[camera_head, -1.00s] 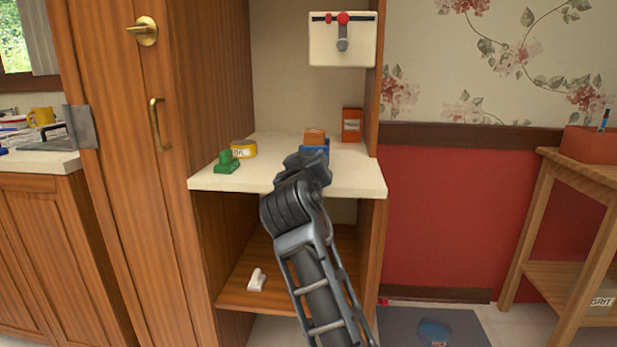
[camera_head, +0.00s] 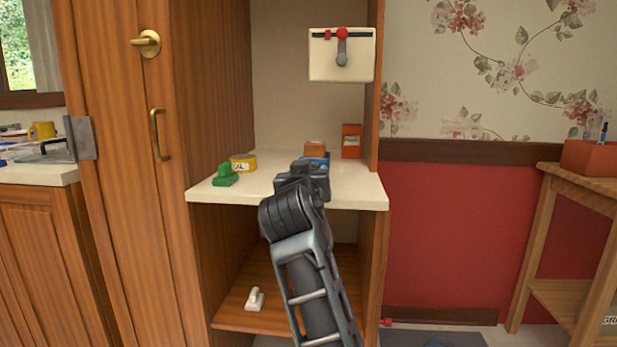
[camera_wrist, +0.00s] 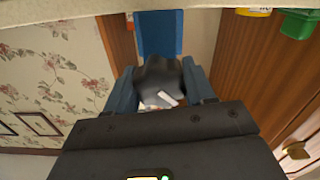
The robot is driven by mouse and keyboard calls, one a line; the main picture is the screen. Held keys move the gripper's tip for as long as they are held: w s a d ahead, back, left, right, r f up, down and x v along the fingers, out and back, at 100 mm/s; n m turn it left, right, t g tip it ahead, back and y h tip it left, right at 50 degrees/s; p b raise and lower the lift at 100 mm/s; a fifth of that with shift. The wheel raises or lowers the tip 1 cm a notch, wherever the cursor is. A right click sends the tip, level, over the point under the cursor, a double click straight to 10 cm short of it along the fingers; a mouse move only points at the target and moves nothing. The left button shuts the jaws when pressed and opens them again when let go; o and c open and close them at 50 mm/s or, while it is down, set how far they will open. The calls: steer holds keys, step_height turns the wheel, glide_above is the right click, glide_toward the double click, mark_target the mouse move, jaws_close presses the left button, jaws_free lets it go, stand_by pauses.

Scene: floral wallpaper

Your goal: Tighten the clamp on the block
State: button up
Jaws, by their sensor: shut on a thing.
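The blue clamp (camera_head: 321,160) stands on the cream counter (camera_head: 345,190) of the cabinet, partly hidden behind my gripper. A small orange-brown block (camera_head: 315,149) shows at the clamp; how it sits in it is hidden. In the wrist view the blue clamp body (camera_wrist: 158,32) is beyond the fingers. My gripper (camera_head: 307,172) is at the clamp's near side. In the wrist view my gripper (camera_wrist: 160,85) is shut on a dark, rounded knob (camera_wrist: 162,75) in front of the blue body. The jaw gap of the clamp is not visible.
A green object (camera_head: 225,176) and a yellow container (camera_head: 243,163) stand left on the counter. An orange box (camera_head: 351,141) is at the back right. A cream box with a lever (camera_head: 342,55) hangs above. Cabinet walls flank both sides. A white object (camera_head: 255,299) lies on the lower shelf.

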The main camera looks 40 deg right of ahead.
steer(key=o, duration=1)
steer(key=shift+o, duration=0.2)
steer(key=v, duration=0.7)
steer(key=shift+s+a+p, duration=0.25)
steer(key=shift+a+p, duration=0.1)
steer(key=shift+p, duration=0.1)
